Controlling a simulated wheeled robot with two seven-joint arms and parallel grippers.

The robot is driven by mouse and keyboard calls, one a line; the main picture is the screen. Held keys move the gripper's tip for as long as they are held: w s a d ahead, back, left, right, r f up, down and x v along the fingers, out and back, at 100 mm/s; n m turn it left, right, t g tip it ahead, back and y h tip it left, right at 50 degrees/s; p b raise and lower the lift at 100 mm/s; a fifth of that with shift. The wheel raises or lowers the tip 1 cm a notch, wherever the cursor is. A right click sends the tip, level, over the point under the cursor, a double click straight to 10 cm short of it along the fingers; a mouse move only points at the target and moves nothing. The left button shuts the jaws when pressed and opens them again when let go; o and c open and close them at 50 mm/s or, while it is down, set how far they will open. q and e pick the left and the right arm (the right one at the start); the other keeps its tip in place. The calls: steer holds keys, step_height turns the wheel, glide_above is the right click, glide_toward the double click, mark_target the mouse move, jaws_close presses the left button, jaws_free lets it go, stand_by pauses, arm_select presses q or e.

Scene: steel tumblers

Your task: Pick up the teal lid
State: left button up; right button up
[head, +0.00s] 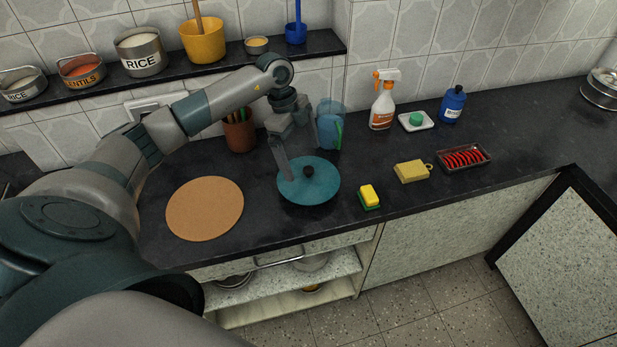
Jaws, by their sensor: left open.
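The teal lid (318,190) lies on the dark countertop, round, with a dark knob (308,171) at its middle. My left gripper (299,163) is open above the lid, its fingers pointing down. One finger is to the left of the knob and the other is behind it to the right. The fingers look apart from the knob, but the exact height over the lid is hard to tell. My right gripper does not show.
A round cork mat (205,208) lies to the left of the lid. A yellow and green sponge (369,196) is close on the right. A blue translucent jug (329,128) and a brown utensil pot (239,132) stand behind. A spray bottle (383,102) stands further back right.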

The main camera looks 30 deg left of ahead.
mark_target(307, 168)
arm_select(q)
steer(key=shift+d+f+p, duration=0.35)
steer(key=shift+f+p, duration=0.25)
steer(key=shift+p, duration=0.1)
steer(key=p+x, duration=0.1)
steer(key=x, duration=0.2)
steer(key=shift+d+f, duration=0.15)
steer(key=shift+f, duration=0.25)
